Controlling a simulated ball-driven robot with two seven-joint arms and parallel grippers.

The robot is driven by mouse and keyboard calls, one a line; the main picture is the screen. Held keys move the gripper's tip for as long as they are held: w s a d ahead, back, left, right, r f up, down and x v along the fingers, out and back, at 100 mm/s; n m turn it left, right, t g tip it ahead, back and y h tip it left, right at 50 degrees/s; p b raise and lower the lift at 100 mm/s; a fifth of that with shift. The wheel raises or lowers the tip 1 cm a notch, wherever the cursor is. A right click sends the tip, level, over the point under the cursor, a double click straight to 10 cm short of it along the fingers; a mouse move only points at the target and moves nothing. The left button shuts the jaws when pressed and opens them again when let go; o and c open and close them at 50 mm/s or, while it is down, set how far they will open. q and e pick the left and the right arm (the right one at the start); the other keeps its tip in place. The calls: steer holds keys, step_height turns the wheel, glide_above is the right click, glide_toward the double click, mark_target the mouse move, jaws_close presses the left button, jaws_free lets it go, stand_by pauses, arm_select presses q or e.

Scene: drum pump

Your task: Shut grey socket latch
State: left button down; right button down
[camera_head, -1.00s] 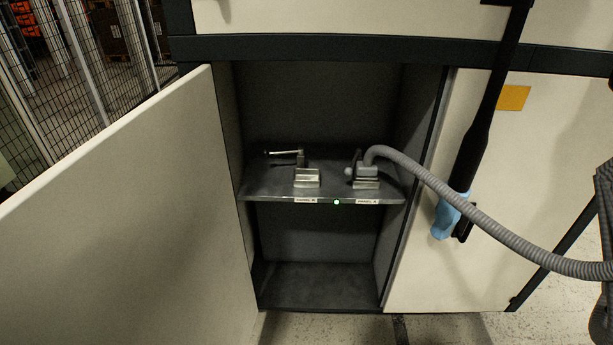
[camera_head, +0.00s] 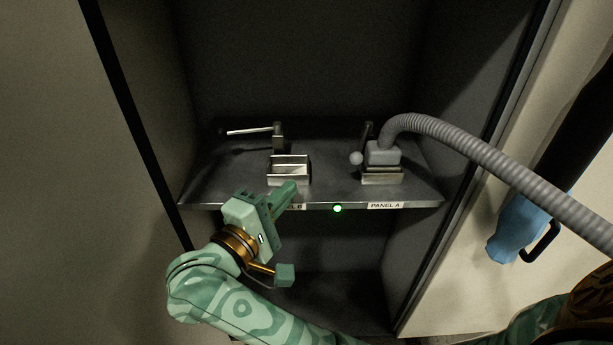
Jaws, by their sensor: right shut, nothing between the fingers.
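Two metal sockets stand on the shelf in the cabinet. The right socket (camera_head: 382,177), above the "PANEL A" label, holds a grey plug (camera_head: 382,154) on a ribbed hose. Its latch has a dark post (camera_head: 368,133) behind and a grey ball knob (camera_head: 356,158) at the plug's left; its lever is mostly hidden. The left socket (camera_head: 289,176) looks empty. Its latch lever (camera_head: 250,131) sticks out left from a post (camera_head: 278,138). My right gripper (camera_head: 288,190) is shut and empty, just in front of and below the left socket, with no visible contact. My left gripper is out of view.
The grey hose (camera_head: 470,152) runs from the plug to the right edge. The shelf front edge (camera_head: 420,204) carries a green light (camera_head: 337,209). The open door (camera_head: 60,200) bounds the left. A blue part (camera_head: 525,226) is by the right panel.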

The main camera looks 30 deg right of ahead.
mark_target(363, 144)
steer(key=b+x, duration=0.1)
steer(key=x, duration=0.7)
steer(key=shift+w+d+b, duration=0.1)
steer(key=shift+d+b, duration=0.25)
steer(key=shift+s+d+r, duration=0.2)
steer(key=shift+s+d, duration=0.35)
steer(key=shift+s, duration=0.05)
steer(key=shift+s+d+r, duration=0.2)
steer(key=shift+s+d, duration=0.35)
steer(key=shift+s, duration=0.05)
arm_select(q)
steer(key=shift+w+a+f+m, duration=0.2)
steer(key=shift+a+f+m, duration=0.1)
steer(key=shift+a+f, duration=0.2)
arm_select(e)
steer(key=shift+s+d+r, duration=0.1)
steer(key=shift+s+d, duration=0.15)
steer(key=shift+s, duration=0.05)
